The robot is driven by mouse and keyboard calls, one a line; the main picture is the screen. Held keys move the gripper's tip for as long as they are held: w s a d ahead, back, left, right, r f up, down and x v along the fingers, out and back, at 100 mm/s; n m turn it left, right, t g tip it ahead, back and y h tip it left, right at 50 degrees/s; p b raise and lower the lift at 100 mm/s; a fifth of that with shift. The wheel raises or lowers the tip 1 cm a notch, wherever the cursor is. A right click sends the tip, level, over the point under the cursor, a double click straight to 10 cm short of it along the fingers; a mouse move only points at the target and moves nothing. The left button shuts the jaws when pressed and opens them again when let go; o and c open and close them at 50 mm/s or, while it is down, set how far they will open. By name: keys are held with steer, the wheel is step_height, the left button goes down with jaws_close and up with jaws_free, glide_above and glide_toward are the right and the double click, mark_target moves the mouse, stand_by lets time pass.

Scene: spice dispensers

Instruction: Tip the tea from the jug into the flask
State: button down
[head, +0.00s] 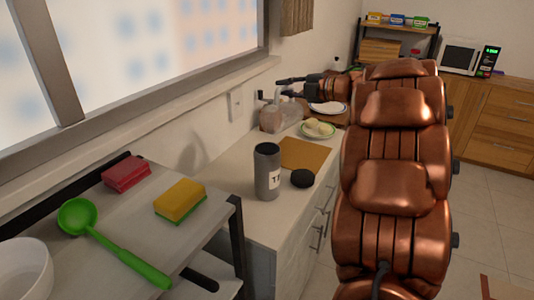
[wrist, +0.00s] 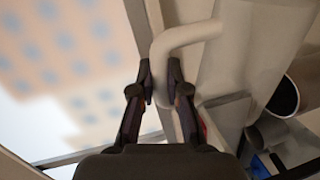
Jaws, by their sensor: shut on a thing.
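My gripper (wrist: 161,82) is shut on the pale curved handle (wrist: 164,50) of the jug. The jug's pale body (wrist: 245,50) fills the upper right middle of the wrist view. In the head view my gripper (head: 285,87) is at the far part of the counter, beside the wall, with the pale jug (head: 271,118) just below it. The grey flask (head: 267,172) with a white label stands upright on the near counter, apart from the jug. A black round lid (head: 302,178) lies next to it. The jug's contents are hidden.
A brown board (head: 303,155) lies behind the flask, and a green-rimmed plate (head: 318,130) with pale food stands beyond it. A near shelf (head: 140,225) holds a green ladle (head: 110,240), a red sponge (head: 126,173) and a yellow sponge (head: 180,200). The window wall borders the left.

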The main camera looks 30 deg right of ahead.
steer(key=d+m+p, duration=0.1)
steer(key=p, duration=0.1)
steer(key=w+d+f+m+p, duration=0.1)
steer(key=d+p, duration=0.1)
steer(key=w+d+p, duration=0.1)
steer(key=p, duration=0.2)
steer(key=shift+d+f+m+y, duration=0.35)
steer(key=shift+f+m+y, duration=0.05)
steer(key=shift+f, duration=0.3)
steer(key=shift+w+d+f+m+p, duration=0.15)
steer(key=shift+d+f+m+p, duration=0.2)
steer(key=shift+p, duration=0.55)
steer(key=shift+w+d+f+m+y+p, duration=0.85)
steer(key=shift+d+f+m+p, duration=1.25)
steer(key=shift+f+m, duration=1.1)
steer(key=shift+w+d+f+m+y+p, duration=0.55)
steer(key=shift+w+d+f+m+p, duration=1)
steer(key=shift+f, duration=2.45)
steer(key=shift+m+t, duration=0.3)
steer(key=shift+m, duration=0.5)
steer(key=r, duration=0.1)
steer(key=d+r, duration=0.1)
steer(key=r, duration=0.1)
steer(key=s+r, duration=0.1)
steer(key=r, duration=0.1)
steer(key=shift+d, duration=0.35)
